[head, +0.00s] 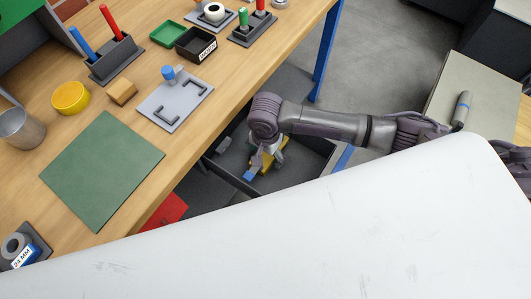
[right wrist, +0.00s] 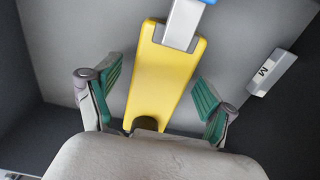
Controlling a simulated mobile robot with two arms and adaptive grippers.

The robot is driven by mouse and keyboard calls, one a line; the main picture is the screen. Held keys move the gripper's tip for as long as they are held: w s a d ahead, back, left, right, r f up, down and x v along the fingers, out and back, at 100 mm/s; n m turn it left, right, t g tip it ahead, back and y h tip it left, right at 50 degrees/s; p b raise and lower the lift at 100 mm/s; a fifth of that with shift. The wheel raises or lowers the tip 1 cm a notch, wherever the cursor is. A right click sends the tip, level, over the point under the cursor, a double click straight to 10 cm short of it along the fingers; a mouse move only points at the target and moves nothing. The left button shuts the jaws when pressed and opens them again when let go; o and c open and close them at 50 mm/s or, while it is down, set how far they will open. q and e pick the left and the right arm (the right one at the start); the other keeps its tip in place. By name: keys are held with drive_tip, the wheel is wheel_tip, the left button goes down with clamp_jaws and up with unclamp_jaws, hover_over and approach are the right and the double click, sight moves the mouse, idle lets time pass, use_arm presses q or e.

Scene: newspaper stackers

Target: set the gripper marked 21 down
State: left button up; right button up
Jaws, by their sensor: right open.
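A yellow tool (right wrist: 160,85) with a grey shaft (right wrist: 184,22) and a blue end lies in a dark grey open drawer or bin (head: 318,146) below the bench top; no number on it can be read. In the head view its yellow body (head: 260,163) and blue end (head: 249,175) show just under my right gripper (head: 268,155). My right gripper is open, with its green finger pads (right wrist: 158,95) on either side of the yellow body and a gap visible on both sides. My left gripper is not in view.
A small block marked M (right wrist: 272,72) is beside the tool. The wooden bench (head: 190,140) holds a green mat (head: 102,170), a grey plate with brackets (head: 175,98), a black labelled tray (head: 197,43) and a tape holder (head: 25,246). A red bin (head: 168,208) is below the bench edge.

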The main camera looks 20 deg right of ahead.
sight(266, 155)
wheel_tip(266, 155, up, 12)
drive_tip(key=shift+p, duration=0.4)
idle(0.3)
